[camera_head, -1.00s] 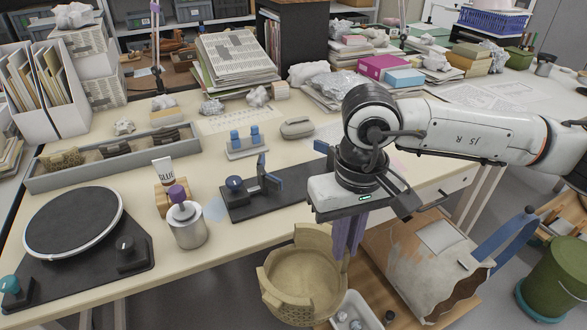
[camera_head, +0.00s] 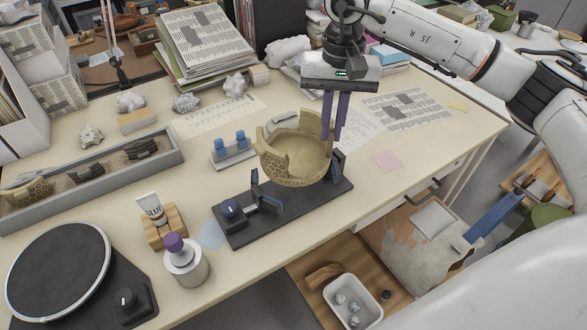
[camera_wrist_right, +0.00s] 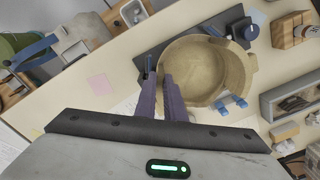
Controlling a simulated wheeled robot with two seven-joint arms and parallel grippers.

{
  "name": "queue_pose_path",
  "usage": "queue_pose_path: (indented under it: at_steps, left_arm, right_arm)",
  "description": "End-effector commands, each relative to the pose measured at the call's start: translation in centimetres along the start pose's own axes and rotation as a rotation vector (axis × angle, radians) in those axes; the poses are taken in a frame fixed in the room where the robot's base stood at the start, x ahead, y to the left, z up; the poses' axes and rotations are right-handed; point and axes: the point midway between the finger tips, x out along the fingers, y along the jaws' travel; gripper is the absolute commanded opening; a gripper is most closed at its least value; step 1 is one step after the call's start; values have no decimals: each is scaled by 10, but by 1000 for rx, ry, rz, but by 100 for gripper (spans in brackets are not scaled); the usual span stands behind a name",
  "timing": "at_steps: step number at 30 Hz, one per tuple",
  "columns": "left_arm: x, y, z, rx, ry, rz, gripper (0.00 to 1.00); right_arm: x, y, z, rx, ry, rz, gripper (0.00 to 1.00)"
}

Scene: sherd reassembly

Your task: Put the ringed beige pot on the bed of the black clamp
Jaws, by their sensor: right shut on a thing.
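The ringed beige pot (camera_head: 293,163), with a broken, notched rim, is upright over the black clamp (camera_head: 312,206). My right gripper (camera_head: 333,132) points down with its purple fingers shut on the pot's wall at the right of the rim. In the right wrist view the pot (camera_wrist_right: 210,72) lies beside the fingers (camera_wrist_right: 162,82), with the clamp partly behind it. The pot hides part of the clamp's bed; I cannot tell whether it touches it. The clamp's blue knob and one jaw show left of the pot. My left gripper is not in view.
A stand with blue pegs (camera_head: 232,149) is close behind the pot. A metal jar with a purple top (camera_head: 185,262), a glue tube (camera_head: 151,209) and a turntable (camera_head: 60,268) are left. A sherd tray (camera_head: 92,176) lies behind them. The table right of the clamp is mostly clear.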

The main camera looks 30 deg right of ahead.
Motion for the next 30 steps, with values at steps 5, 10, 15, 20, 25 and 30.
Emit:
queue_pose_path:
  at_steps: [5, 10, 15, 20, 25, 30]
  left_arm:
    - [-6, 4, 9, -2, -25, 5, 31]
    - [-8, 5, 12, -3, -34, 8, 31]
    - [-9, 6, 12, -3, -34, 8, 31]
    - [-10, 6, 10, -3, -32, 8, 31]
    - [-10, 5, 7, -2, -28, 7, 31]
    - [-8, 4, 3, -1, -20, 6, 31]
  right_arm:
    - [29, 1, 1, 0, -3, 1, 0]
    - [51, 1, 0, -1, 0, -1, 0]
    - [62, 1, 0, -1, -1, -1, 0]
    - [81, 1, 1, -1, -2, -1, 0]
    - [95, 1, 0, -1, 0, -2, 0]
    - [94, 1, 0, -1, 1, -3, 0]
